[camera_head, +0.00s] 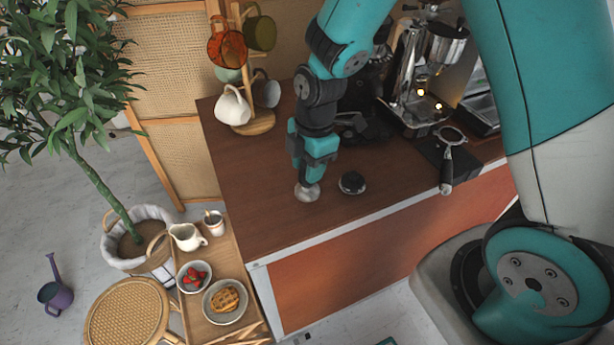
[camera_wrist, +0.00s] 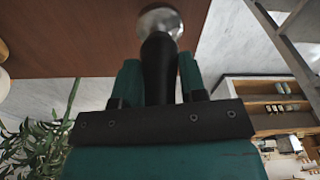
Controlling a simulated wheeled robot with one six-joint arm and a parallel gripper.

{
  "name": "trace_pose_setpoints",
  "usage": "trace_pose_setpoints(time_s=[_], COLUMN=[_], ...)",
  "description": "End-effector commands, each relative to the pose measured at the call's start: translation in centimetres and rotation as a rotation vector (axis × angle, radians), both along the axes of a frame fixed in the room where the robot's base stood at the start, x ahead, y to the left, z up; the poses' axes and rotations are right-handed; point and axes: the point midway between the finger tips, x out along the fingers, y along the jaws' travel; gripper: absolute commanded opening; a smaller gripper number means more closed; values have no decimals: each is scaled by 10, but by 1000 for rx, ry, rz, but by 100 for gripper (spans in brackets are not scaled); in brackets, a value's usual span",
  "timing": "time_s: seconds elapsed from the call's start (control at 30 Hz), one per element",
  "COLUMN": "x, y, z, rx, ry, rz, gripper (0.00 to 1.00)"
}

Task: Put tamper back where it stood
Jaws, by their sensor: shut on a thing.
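The tamper has a silver round base (camera_head: 307,193) and a black handle. My gripper (camera_head: 311,174) is shut on the black handle, with the base pointing down over the wooden counter (camera_head: 262,200) near its front left part. I cannot tell whether the base touches the counter. In the wrist view the handle (camera_wrist: 158,68) sits between the two teal fingers and the silver base shows beyond it. The handle is mostly hidden by the gripper in the head view.
A portafilter (camera_head: 446,165) rests on a black stand farther right, before the espresso machine (camera_head: 415,85). A mug tree with cups (camera_head: 232,105) stands at the back left. The counter's front edge is near.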

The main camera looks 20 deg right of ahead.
Motion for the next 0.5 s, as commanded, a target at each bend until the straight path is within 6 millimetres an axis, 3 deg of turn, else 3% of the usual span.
trace_pose_setpoints(time_s=[0.33, 0.5], x=[0, 0], y=[1, 1], z=[-39, -44], rx=[0, 0], ry=[2, -2], rz=[2, 3], gripper=[10, 10])
